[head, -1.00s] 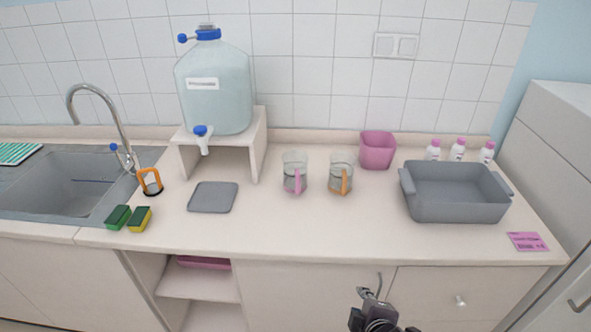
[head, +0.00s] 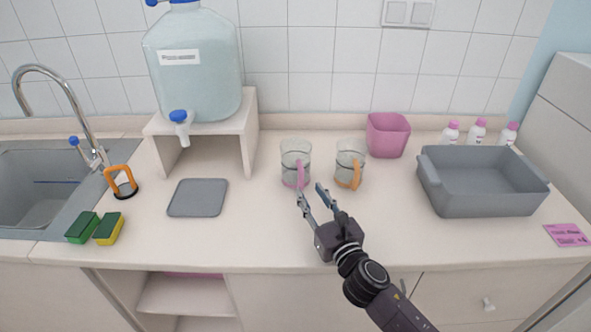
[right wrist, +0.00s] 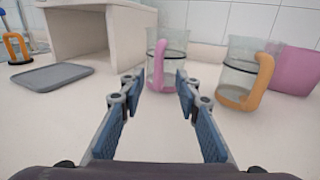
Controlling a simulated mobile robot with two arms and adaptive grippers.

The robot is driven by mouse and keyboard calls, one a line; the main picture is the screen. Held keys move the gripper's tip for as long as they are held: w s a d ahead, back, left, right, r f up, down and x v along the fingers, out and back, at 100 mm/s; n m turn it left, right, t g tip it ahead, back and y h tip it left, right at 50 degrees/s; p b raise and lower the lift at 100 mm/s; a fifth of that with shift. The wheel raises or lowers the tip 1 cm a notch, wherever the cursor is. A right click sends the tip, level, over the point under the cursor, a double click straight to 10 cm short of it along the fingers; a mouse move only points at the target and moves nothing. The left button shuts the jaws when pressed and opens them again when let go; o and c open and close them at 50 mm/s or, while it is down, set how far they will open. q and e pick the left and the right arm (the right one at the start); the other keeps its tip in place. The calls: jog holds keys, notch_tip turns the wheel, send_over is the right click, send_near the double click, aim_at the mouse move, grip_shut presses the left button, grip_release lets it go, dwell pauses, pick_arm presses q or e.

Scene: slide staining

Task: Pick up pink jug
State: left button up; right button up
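The pink jug is a clear glass jug (head: 295,158) with a pink handle, upright on the counter in the head view. It also shows in the right wrist view (right wrist: 168,62), ahead of the fingers with its pink handle facing me. My right gripper (head: 310,192) is open and empty, its fingertips close in front of the pink handle. In the right wrist view my right gripper (right wrist: 157,88) has its two fingers apart, with the handle roughly between their tips; contact cannot be told. My left gripper is not in view.
A jug with an orange handle (head: 350,165) stands close to the right of the pink one. A pink bin (head: 388,135) and grey tub (head: 482,200) are further right. A grey mat (head: 198,198) and dispenser stand (head: 250,125) are left. The front counter is mostly clear.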

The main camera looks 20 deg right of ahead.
aim_at(302, 184)
jog(key=w, duration=0.3)
jog(key=shift+a+f, duration=0.25)
jog(key=w, duration=0.3)
jog(key=shift+w+a+f+p, duration=0.15)
jog(key=shift+w+f+p, duration=0.15)
jog(key=shift+p, duration=0.1)
jog(key=shift+s+r, duration=0.1)
jog(key=c, duration=0.5)
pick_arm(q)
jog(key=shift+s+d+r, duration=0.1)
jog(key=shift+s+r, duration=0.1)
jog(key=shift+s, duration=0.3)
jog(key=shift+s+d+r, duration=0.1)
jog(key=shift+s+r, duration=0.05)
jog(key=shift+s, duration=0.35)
pick_arm(e)
grip_shut()
